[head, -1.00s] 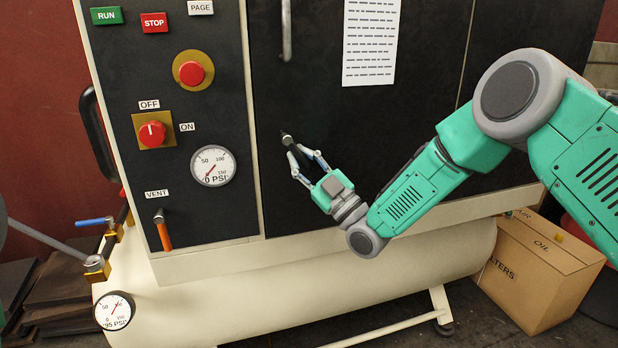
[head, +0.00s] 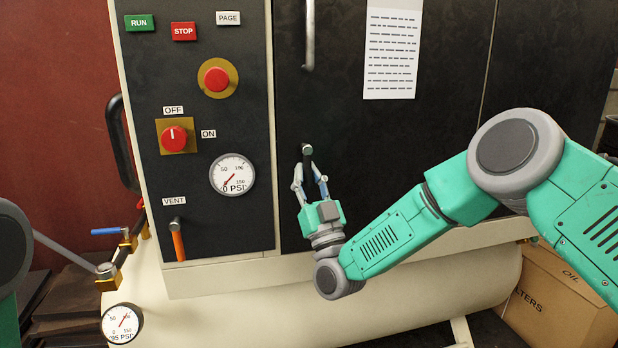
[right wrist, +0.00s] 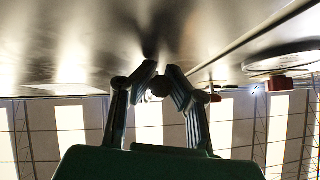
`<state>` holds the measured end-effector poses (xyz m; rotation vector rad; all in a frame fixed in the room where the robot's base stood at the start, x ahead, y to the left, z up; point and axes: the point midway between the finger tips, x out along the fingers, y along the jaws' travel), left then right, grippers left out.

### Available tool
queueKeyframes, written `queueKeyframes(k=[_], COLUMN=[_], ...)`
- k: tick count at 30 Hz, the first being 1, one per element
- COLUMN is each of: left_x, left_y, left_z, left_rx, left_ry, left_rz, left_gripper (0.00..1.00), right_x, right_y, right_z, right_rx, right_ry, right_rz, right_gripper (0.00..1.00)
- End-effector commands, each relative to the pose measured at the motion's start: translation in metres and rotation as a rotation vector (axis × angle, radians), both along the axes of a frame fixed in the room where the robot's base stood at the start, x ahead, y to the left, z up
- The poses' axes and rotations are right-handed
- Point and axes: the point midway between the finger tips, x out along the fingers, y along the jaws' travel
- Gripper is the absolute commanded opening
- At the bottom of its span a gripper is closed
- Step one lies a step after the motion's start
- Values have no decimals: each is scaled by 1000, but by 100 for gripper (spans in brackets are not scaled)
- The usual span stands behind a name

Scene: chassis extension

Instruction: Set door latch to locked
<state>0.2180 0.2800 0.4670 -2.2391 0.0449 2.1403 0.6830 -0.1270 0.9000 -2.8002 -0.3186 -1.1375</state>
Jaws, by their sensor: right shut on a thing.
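The door latch (head: 307,151) is a small dark lever on the black cabinet door (head: 400,130), below the long door handle. It points almost straight down from its round pivot. My right gripper (head: 310,182) comes up from below and is shut on the latch's lower end. In the right wrist view the two fingers close around the latch's dark round end (right wrist: 159,87); the rest of the lever is hidden there. Part of my left arm shows at the left edge, but its gripper is out of view.
Left of the door is a panel with a red knob (head: 174,138), a gauge (head: 232,174) and an orange vent lever (head: 178,241). The metal door handle (head: 308,35) is above the latch. A cardboard box (head: 565,295) stands at lower right.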

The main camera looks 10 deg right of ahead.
Motion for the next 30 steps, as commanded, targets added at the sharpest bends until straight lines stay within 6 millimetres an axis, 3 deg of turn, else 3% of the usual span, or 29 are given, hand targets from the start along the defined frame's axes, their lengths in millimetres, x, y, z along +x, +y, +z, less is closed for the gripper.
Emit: queueKeyframes(k=[1,11,12,23,30], left_x=[0,0,0,-1,-2], left_y=[0,0,0,0,0], left_z=[0,1,1,1,1], left_rx=[0,0,0,0,0], left_ry=[0,0,0,-2,-3], left_rz=[0,0,0,0,0], left_gripper=[0,0,0,0,0], right_x=[-1,-1,-1,1,-18], right_y=[4,2,2,-2,-5], right_z=[9,10,10,3,-20], right_rx=[6,7,8,6,5], right_ry=[-17,-21,-21,-8,-1], right_rz=[8,5,4,-2,0], right_gripper=[0,0,22,23,23])
